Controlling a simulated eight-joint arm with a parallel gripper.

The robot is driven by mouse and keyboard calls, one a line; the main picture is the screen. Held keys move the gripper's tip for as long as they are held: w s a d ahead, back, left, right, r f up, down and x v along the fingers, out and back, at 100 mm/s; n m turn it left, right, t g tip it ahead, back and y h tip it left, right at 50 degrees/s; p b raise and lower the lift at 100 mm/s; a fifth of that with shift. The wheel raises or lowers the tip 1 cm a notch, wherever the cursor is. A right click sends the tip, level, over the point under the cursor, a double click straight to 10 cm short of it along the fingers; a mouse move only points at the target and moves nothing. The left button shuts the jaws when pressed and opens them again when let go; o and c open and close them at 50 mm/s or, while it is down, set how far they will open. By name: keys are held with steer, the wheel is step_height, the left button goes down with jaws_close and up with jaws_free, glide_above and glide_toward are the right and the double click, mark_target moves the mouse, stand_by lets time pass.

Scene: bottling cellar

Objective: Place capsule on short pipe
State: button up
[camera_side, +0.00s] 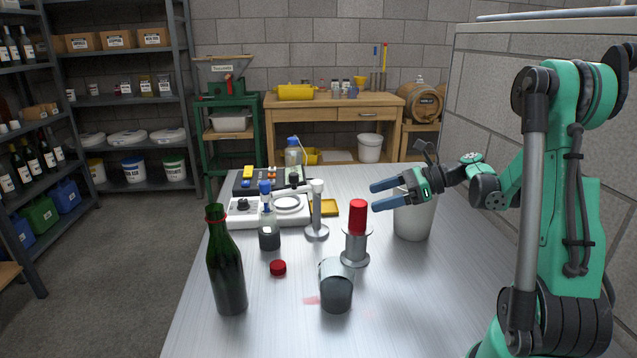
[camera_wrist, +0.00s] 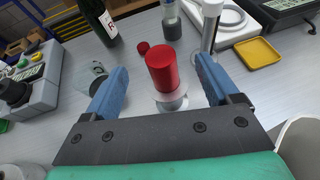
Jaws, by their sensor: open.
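The capsule, a plain red cylinder (camera_side: 358,217), stands upright on top of a short flanged metal pipe (camera_side: 355,247). In the wrist view the capsule (camera_wrist: 162,72) appears between my two blue fingers, with the pale flange of the pipe (camera_wrist: 172,103) below it. My gripper (camera_side: 374,197) is open and empty. In the side view its fingertips are just right of the capsule's top and slightly above it, apart from it. The gripper also shows in the wrist view (camera_wrist: 161,66).
A grey cup (camera_side: 336,287), a small red cap (camera_side: 278,268), and a green bottle (camera_side: 226,265) are nearer the front. A white bucket (camera_side: 412,220) stands behind right.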

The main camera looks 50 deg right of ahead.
steer(key=s+a+n+g+h, duration=0.1)
steer(key=a+n+g+h, duration=0.1)
steer(key=a+n, duration=0.7)
steer(key=a+r+n+g+h, duration=0.1)
steer(key=a+n+h, duration=0.4)
steer(key=n, duration=1.5)
steer(key=a+g, duration=0.1)
steer(key=a, duration=0.4)
steer(key=shift+s+a+n, duration=0.2)
steer(key=shift+s+n, duration=0.1)
steer(key=shift+s, duration=0.05)
